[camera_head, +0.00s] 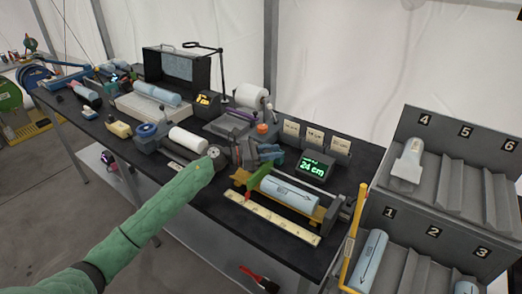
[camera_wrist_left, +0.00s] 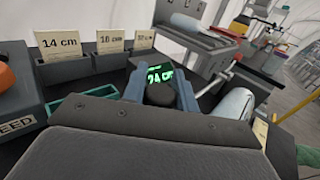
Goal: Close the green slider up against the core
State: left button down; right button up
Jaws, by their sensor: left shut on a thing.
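The green slider (camera_head: 262,172) stands upright at the left end of the yellow cradle on the measuring bench. The core (camera_head: 290,193), a pale blue cylinder with a black arrow, lies in the cradle just right of it. I cannot tell whether they touch. My left gripper (camera_head: 268,153) is above the slider. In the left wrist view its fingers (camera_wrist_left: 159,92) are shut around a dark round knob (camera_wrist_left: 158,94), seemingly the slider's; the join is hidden. The pale core shows to the right there (camera_wrist_left: 234,112). My right gripper is not in view.
A display (camera_head: 314,166) reading 24 cm stands behind the core. A cream ruler strip (camera_head: 272,217) lies in front. Label cards (camera_head: 315,137) stand behind. A numbered rack (camera_head: 450,190) is at the right, with a yellow-handled post (camera_head: 352,245) beside it.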

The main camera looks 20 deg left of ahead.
pick_arm(q)
jog(key=shift+s+d, duration=0.2)
jog(key=shift+d, duration=0.35)
jog(key=shift+s+d, duration=0.2)
jog(key=shift+d, duration=0.35)
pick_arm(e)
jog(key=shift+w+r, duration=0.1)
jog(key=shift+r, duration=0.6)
pick_arm(q)
jog(key=c, duration=1.1)
grip_release()
jog(key=shift+a, duration=0.1)
jog(key=b+v, duration=0.3)
jog(key=v, duration=0.4)
jog(key=shift+s+a, duration=0.15)
jog(key=shift+a, duration=0.1)
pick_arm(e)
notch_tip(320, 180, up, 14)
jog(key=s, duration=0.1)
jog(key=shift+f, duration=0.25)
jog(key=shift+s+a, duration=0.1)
